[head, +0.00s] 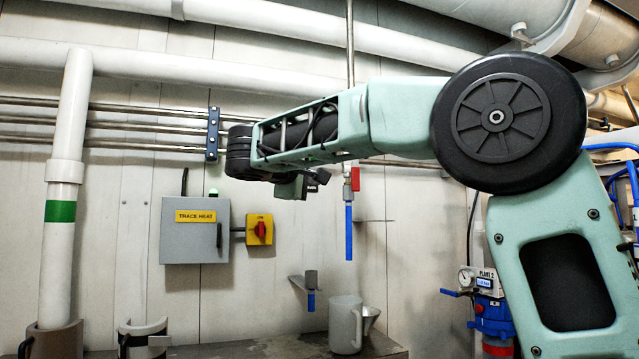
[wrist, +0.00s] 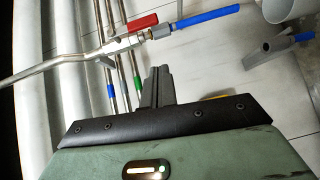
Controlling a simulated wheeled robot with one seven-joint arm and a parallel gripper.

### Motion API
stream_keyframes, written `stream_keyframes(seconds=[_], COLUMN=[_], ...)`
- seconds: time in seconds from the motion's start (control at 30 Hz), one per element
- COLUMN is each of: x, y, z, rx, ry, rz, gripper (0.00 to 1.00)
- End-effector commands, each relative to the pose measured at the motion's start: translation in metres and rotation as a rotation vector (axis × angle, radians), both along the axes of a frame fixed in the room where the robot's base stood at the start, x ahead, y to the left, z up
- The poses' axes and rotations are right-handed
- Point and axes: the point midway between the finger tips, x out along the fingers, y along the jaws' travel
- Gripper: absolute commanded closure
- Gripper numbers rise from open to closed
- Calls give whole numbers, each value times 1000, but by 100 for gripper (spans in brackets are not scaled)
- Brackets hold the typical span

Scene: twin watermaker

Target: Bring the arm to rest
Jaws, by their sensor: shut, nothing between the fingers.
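My gripper (wrist: 157,86) shows in the wrist view. Its two dark grey fingers are together, with nothing between them. In the head view my arm reaches from the right across the upper middle towards the wall. The fingers cannot be made out clearly there. In the wrist view the gripper is apart from the pipes, and a valve with a red lever (wrist: 142,22) and blue pipe (wrist: 208,16) lies beyond the fingertips. The same red lever (head: 355,179) and blue pipe (head: 349,232) hang right of my forearm's end in the head view.
A grey trace heat box (head: 195,230) and red-yellow switch (head: 260,230) are on the wall below my arm. Pipes run overhead. A gauge (head: 466,278) is lower right.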

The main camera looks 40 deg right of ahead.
Motion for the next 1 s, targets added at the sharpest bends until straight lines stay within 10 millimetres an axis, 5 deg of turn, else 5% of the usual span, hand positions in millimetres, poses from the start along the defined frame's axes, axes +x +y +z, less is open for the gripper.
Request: stream_keyframes(seconds=[0.73, 0.87, 1.0], x=[-3, -1, -12], y=[8, 27, 70], z=[-6, -47, -128], rx=[12, 97, 274], ry=[13, 93, 253], rz=[10, 77, 197], gripper=[100, 100, 100])
